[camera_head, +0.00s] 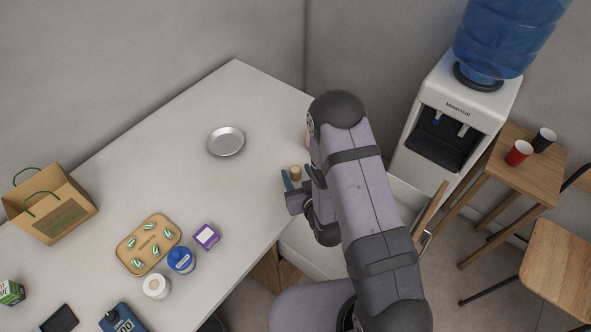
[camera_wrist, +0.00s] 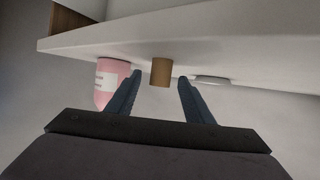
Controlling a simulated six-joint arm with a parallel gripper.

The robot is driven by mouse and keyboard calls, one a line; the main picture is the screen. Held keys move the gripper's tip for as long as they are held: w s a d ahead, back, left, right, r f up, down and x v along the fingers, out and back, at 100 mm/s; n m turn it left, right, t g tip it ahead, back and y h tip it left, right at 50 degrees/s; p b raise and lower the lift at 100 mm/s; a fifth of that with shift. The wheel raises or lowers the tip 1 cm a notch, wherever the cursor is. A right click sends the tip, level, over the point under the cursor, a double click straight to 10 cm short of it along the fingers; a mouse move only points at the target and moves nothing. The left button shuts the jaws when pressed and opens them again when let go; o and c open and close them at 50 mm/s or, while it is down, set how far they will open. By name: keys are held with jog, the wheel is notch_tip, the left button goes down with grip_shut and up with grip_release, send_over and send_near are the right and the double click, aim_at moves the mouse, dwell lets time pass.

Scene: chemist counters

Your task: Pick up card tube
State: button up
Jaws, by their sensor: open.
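The card tube (camera_wrist: 161,72) is a short tan cylinder standing on the white counter. In the wrist view it sits between and a little beyond the two fingertips of my gripper (camera_wrist: 159,78), which are spread open with a gap on either side of it. In the head view the tube (camera_head: 295,173) shows between the blue-grey fingers of my gripper (camera_head: 296,176), near the counter's right edge. My arm hides part of the counter there.
A pink bottle (camera_wrist: 110,82) stands just left of my fingers in the wrist view. A round metal dish (camera_head: 226,142) lies further back. A tan tray (camera_head: 148,245), a purple box (camera_head: 207,236) and a blue-lidded jar (camera_head: 181,260) stand at the front left. The counter between is clear.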

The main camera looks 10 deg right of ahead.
aim_at(295, 169)
jog(key=shift+x, duration=1.2)
jog(key=c, duration=1.1)
jog(key=shift+r, duration=0.25)
jog(key=shift+r+b, duration=0.65)
jog(key=shift+r, duration=4.1)
